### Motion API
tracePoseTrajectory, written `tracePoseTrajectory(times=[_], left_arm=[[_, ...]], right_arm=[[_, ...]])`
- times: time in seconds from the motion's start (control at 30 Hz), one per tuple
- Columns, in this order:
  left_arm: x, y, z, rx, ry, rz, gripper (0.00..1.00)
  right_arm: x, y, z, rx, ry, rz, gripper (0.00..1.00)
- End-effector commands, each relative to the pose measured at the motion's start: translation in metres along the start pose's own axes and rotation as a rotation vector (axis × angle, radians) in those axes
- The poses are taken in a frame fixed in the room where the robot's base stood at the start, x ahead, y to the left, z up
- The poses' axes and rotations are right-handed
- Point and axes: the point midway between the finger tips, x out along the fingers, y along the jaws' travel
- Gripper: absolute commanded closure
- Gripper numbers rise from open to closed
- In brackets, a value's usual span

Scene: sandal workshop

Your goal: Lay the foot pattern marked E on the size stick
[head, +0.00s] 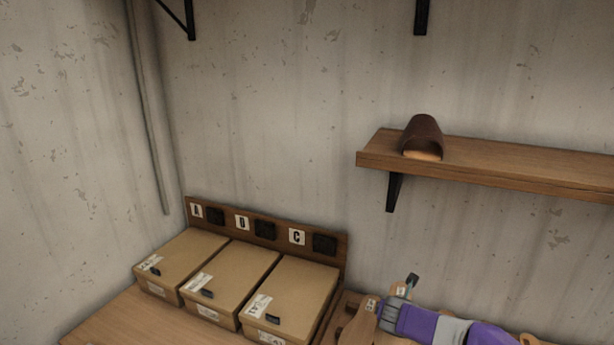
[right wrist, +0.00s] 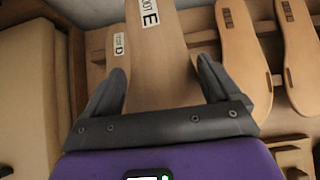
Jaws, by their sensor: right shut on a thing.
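The foot pattern marked E (right wrist: 155,55) is a flat, light wooden piece with a white label in the right wrist view. My right gripper (right wrist: 163,85) is shut on it, with one dark finger along each side. In the head view my right gripper (head: 398,288) is at the bottom, right of the boxes. A pattern marked D (right wrist: 118,45) lies left of E in the wrist view. I cannot make out the size stick for certain in either view. My left gripper is not in view.
A wall shelf (head: 500,170) holds a brown curved piece (head: 422,138).

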Motion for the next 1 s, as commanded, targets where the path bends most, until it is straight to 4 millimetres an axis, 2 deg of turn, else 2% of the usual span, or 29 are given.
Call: tracePoseTrajectory(times=[0.2,0.5,0.7,1.0], left_arm=[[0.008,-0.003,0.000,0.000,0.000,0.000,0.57],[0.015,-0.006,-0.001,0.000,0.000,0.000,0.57],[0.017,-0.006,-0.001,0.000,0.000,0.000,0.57],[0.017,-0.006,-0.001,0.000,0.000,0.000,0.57]], right_arm=[[-0.041,0.021,-0.049,-0.045,0.001,0.039,0.53],[-0.087,0.029,-0.112,-0.091,-0.003,0.088,0.53],[-0.101,0.028,-0.132,-0.104,-0.004,0.104,0.53],[-0.102,0.029,-0.134,-0.113,-0.003,0.116,0.53]])
